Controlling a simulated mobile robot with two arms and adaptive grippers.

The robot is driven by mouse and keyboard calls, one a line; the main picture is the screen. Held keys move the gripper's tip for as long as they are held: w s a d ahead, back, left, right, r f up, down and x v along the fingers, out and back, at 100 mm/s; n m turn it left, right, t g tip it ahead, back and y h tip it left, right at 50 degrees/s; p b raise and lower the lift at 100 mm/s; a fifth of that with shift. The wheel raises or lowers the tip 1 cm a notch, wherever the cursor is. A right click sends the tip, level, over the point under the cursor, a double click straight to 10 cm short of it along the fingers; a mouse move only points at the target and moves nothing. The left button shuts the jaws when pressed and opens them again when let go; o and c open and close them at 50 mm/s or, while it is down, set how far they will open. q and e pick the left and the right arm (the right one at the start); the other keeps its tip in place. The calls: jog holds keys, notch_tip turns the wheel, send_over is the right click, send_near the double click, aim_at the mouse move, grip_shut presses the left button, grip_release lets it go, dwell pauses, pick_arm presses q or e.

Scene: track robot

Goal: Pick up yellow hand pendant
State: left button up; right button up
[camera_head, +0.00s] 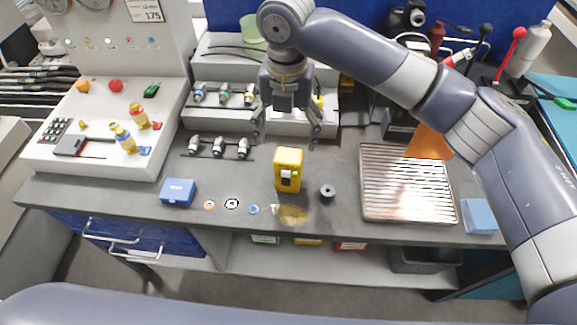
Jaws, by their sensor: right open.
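The yellow hand pendant (288,169) stands on the dark workbench near its front middle, with a small white and dark part on its face. My right gripper (287,136) points down just behind and above the pendant in the picture, its two fingers spread wide. Nothing shows between the fingers, and it does not appear to touch the pendant. My right arm comes in from the right. A grey-blue arm link crosses the bottom edge of the view; my left gripper is out of the frame.
A black knob-like cylinder (327,192) stands right of the pendant, and small rings (231,204) lie to its left. A blue box (178,191) is farther left. A ribbed metal tray (372,205) lies to the right. Valve fittings (218,146) stand behind left.

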aim_at(288, 155)
notch_tip(288, 155, down, 3)
jog(key=shift+f, duration=0.1)
notch_tip(288, 155, down, 4)
jog(key=shift+d+p, duration=0.15)
jog(key=shift+p, duration=1)
jog(key=shift+f, duration=0.6)
jog(key=c, duration=1.7)
jog(key=shift+w+r, duration=0.1)
jog(key=shift+r, duration=0.35)
notch_tip(288, 155, up, 2)
jog(key=shift+r+b, duration=0.2)
jog(key=shift+b, duration=0.65)
jog(key=s+b, duration=0.1)
jog(key=s, duration=0.4)
jog(key=s+r+b, duration=0.1)
jog(key=s, duration=0.4)
jog(key=s+d+b, duration=0.1)
jog(key=s, duration=0.5)
jog(key=shift+d+r, duration=0.1)
jog(key=shift+r, duration=0.3)
